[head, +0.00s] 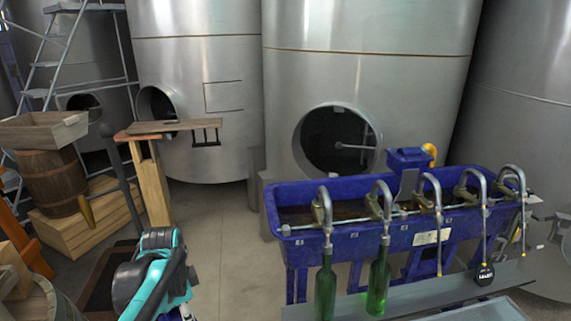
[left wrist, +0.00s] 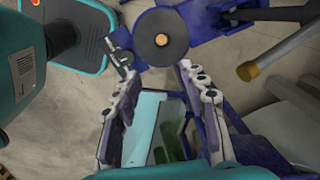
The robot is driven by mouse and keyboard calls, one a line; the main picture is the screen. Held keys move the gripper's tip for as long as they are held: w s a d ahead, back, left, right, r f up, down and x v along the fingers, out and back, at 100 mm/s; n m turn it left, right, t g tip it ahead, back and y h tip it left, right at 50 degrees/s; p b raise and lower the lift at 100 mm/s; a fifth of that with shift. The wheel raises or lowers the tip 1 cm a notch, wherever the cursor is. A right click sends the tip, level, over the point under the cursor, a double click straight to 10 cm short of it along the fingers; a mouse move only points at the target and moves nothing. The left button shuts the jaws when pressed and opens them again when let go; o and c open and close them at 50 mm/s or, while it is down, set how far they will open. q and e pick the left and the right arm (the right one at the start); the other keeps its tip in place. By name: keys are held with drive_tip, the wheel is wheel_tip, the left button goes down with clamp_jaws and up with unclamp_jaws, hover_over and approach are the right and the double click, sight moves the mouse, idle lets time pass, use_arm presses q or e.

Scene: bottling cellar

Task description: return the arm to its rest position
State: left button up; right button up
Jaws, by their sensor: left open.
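My left arm (head: 155,275), teal and black, stands at the bottom of the head view, left of the blue bottle filler. Its gripper there is mostly cut off by the lower edge. In the left wrist view the left gripper (left wrist: 158,75) has its two jaws spread wide apart, with nothing held between them. Beyond the jaws lies a pale teal tray-like surface (left wrist: 148,112) with dark green shapes in it, too unclear to name. My right gripper is in neither view.
The blue filler (head: 345,238) has several curved spouts. One green bottle (head: 325,290) and another green bottle (head: 377,285) hang upright under the two leftmost. A wooden post (head: 152,185) with a plank stands behind my arm. Floor (head: 235,255) between arm and filler is clear.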

use_arm(q)
drive_tip(key=s+d+f+n+t, duration=0.1)
drive_tip(key=s+d+n+t, duration=0.5)
drive_tip(key=s+d+n, duration=0.3)
drive_tip(key=shift+s+n, duration=0.45)
drive_tip(key=shift+n, duration=0.45)
